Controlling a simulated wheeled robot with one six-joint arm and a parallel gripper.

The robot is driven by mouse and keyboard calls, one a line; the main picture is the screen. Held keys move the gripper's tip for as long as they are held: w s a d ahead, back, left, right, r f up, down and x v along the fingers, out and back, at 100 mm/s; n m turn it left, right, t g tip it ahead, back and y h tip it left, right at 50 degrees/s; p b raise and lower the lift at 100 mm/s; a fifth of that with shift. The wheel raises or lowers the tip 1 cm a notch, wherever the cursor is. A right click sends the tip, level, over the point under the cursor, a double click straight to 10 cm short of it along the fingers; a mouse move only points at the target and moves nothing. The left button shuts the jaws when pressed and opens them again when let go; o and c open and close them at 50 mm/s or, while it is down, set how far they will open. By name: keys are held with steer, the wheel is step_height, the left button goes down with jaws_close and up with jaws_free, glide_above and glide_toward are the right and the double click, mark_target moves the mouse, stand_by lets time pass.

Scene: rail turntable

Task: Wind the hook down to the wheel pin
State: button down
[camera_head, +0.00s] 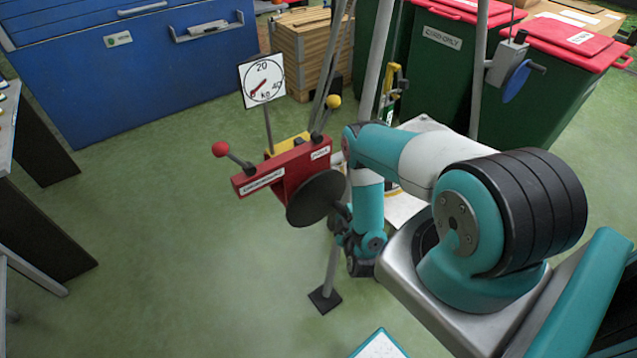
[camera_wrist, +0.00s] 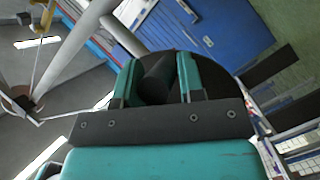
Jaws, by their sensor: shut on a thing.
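My gripper (camera_wrist: 157,80) is shut on a dark round crank handle (camera_wrist: 153,84) between its two teal fingers. The handle sits in front of a dark crank disc (camera_wrist: 218,72). In the head view the disc (camera_head: 314,200) is mounted on the front of a red winch box (camera_head: 284,176) on a post, and my gripper is at its right edge, partly hidden by my arm. A yellow fitting (camera_head: 393,80), perhaps the hook, hangs behind my arm among grey poles. I cannot make out the wheel pin; my arm covers much of that area.
A red-knobbed lever (camera_head: 220,149) and a yellow-knobbed lever (camera_head: 333,101) stick out near the box. A dial (camera_head: 262,80) stands behind it. A blue handwheel (camera_head: 516,82) is on a right-hand pole. Green bins (camera_head: 440,75) and a blue cabinet (camera_head: 130,70) stand behind.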

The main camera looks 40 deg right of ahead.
steer(key=shift+d+r, duration=0.15)
steer(key=shift+r, duration=0.05)
steer(key=shift+d+r+n+t+h, duration=0.25)
steer(key=shift+r+n+t+h, duration=0.05)
steer(key=shift+r+n+h, duration=0.1)
steer(key=shift+d+r+p, duration=0.1)
steer(key=shift+r+p, duration=0.15)
steer(key=shift+p, duration=0.4)
steer(key=shift+w+d+r+n+t+h+p, duration=0.15)
steer(key=shift+r+n+t+p, duration=0.15)
steer(key=shift+n+p, duration=0.45)
steer(key=shift+s+d+r+n+t+h+p, duration=0.1)
steer(key=shift+d+r+n+t+p, duration=0.2)
steer(key=shift+p, duration=0.8)
steer(key=shift+w+d+r+n+t+h+p, duration=0.1)
steer(key=shift+r+n+t+h+p, duration=0.1)
steer(key=shift+r+n+p, duration=0.5)
steer(key=shift+r+n+p, duration=0.2)
steer(key=shift+n+p, duration=0.15)
steer(key=shift+p, duration=0.85)
steer(key=shift+d+r+n+t+p, duration=0.15)
steer(key=shift+r+n+t+p, duration=0.4)
steer(key=shift+p, duration=0.25)
